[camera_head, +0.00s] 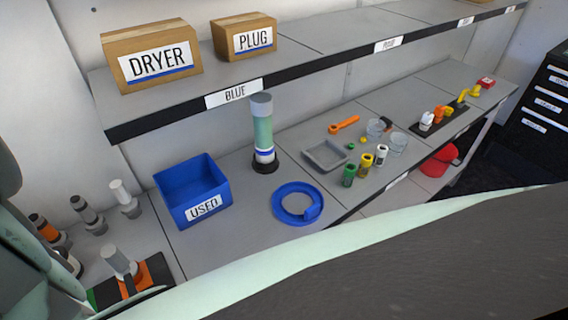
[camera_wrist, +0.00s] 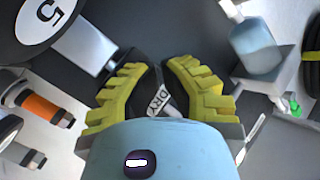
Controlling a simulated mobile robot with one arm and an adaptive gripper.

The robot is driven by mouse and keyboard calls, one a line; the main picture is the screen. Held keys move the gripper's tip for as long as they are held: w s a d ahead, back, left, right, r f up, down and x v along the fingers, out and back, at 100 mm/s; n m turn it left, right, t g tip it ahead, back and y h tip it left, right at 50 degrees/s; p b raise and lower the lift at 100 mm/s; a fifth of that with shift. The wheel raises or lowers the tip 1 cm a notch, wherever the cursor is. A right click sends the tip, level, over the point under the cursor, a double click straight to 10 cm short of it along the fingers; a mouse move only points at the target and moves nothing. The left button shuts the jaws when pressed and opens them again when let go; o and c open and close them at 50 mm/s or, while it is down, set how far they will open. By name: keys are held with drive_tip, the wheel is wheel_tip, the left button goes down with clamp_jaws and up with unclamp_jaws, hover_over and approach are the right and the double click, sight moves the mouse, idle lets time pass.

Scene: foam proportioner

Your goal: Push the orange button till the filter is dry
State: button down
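No orange button can be made out for certain. In the head view, an orange and black pad (camera_head: 157,272) with a green edge lies at the lower left, partly hidden by my arm. A grey-white fitting (camera_head: 120,262) stands on it; I cannot tell whether this is the filter. In the wrist view, my gripper (camera_wrist: 160,68) has yellow ribbed fingers with a gap between them and holds nothing visible. My gripper is not visible in the head view. Whether it touches anything is unclear.
A blue "USED" bin (camera_head: 190,190), a blue ring (camera_head: 279,207) and a pale green cylinder (camera_head: 262,128) stand on the bench. Several fittings stand at the left; one has an orange band (camera_wrist: 40,107). A bottle (camera_wrist: 255,47) is at upper right. Boxes (camera_head: 152,58) sit above.

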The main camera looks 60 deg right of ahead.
idle(0.8)
drive_tip(key=shift+w+d+b, duration=0.15)
drive_tip(key=shift+w+b, duration=0.25)
drive_tip(key=shift+b, duration=0.05)
drive_tip(key=shift+w+d+b, duration=0.15)
drive_tip(key=shift+w+b, duration=0.25)
drive_tip(key=shift+b, duration=0.1)
idle(0.5)
idle(0.3)
drive_tip(key=shift+s+a+p, duration=0.25)
drive_tip(key=shift+s+p, duration=0.1)
drive_tip(key=shift+s, duration=0.4)
drive_tip(key=shift+s+r, duration=0.1)
drive_tip(key=shift+s, duration=0.05)
drive_tip(key=shift+s+a+p, duration=0.25)
drive_tip(key=shift+s+a, duration=0.05)
drive_tip(key=shift+s, duration=0.45)
drive_tip(key=shift+s+a+p, duration=0.2)
drive_tip(key=shift+s+a, duration=0.1)
drive_tip(key=shift+s, duration=0.45)
drive_tip(key=shift+s+a+p, duration=0.25)
drive_tip(key=shift+s+a, duration=0.05)
drive_tip(key=shift+s, duration=0.45)
